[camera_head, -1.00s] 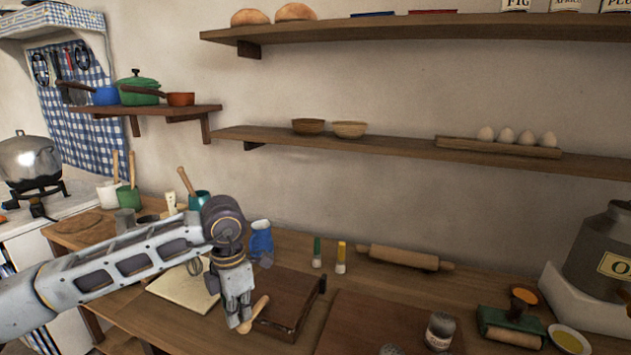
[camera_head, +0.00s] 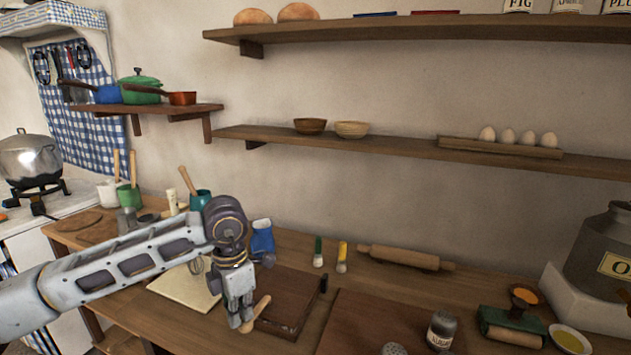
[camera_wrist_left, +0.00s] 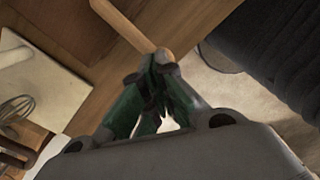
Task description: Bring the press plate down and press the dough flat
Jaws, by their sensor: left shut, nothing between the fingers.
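The press is a dark wooden block with a flat top plate (camera_head: 292,303), lying low on the counter in the head view. A pale wooden handle (camera_head: 257,311) sticks out from its near left side. In the left wrist view the handle (camera_wrist_left: 137,25) runs down to a rounded end at the fingertips, and part of the dark press (camera_wrist_left: 72,22) shows at upper left. My left gripper (camera_head: 240,322) is shut and empty, pointing down beside the handle's end; I cannot tell if they touch. No dough is visible. My right gripper is out of view.
A pale board (camera_head: 186,287) with a whisk lies left of the press. A rolling pin (camera_head: 405,257), a dark board (camera_head: 375,325) and a shaker (camera_head: 441,330) are to the right.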

